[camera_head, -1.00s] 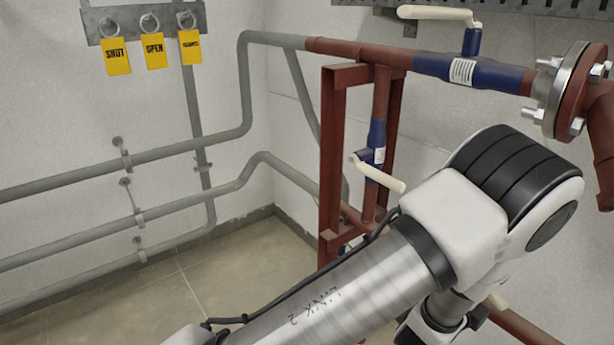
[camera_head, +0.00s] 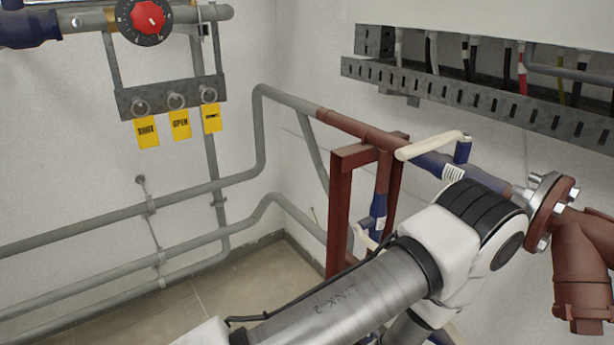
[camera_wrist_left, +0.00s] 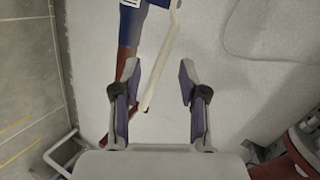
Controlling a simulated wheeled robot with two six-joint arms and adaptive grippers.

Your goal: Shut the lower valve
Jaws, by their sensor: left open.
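In the head view an upper blue valve (camera_head: 442,168) with a cream lever (camera_head: 433,146) sits on the red horizontal pipe. Another blue valve (camera_head: 378,208) sits on the vertical red pipe below it; its lever is mostly hidden by my left arm. Any valve lower down is hidden there. In the left wrist view my left gripper (camera_wrist_left: 158,76) is open. A cream lever (camera_wrist_left: 164,55) slants between its fingers, nearer the left one; contact cannot be told. The lever's blue valve body (camera_wrist_left: 132,22) and red pipe (camera_wrist_left: 128,60) are at upper left. My right gripper is not in view.
A red frame (camera_head: 340,210) stands around the vertical pipe. A bolted flange (camera_head: 549,213) is at right. Yellow tags (camera_head: 181,125) hang on the left wall above grey pipes (camera_head: 110,218). A slotted cable duct (camera_head: 480,95) runs overhead.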

